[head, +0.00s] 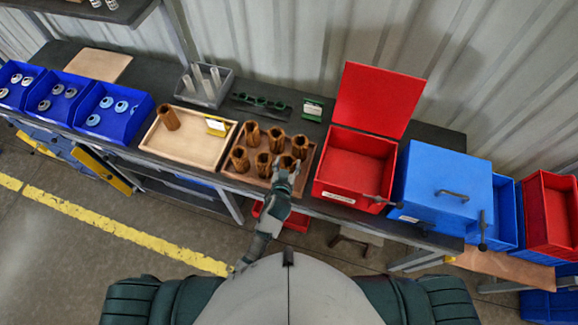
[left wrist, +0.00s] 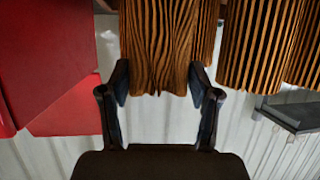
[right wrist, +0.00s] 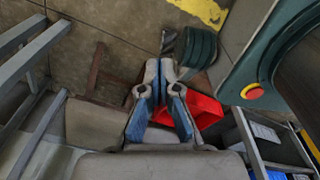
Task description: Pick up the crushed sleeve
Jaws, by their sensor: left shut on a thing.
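The crushed sleeve (left wrist: 158,40) is a brown pleated cylinder with wavy, uneven pleats in the left wrist view. My left gripper (left wrist: 159,85) is shut on its end, one finger on each side. In the head view my left gripper (head: 286,172) is at the front right sleeve (head: 287,160) of the brown tray (head: 232,179), partly covering it. I cannot tell whether the sleeve is off the tray. Straight-pleated sleeves (left wrist: 262,45) stand beside it. My right gripper (right wrist: 160,85) is shut and empty, low above the floor, outside the head view.
A pale wooden tray (head: 180,147) holds one brown sleeve (head: 168,117) and a yellow card. An open red box (head: 355,165) stands close right of the brown tray, its lid raised. A blue box (head: 445,185) is further right. Blue bins (head: 113,112) stand left. A grey bin (head: 205,87) holds white tubes.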

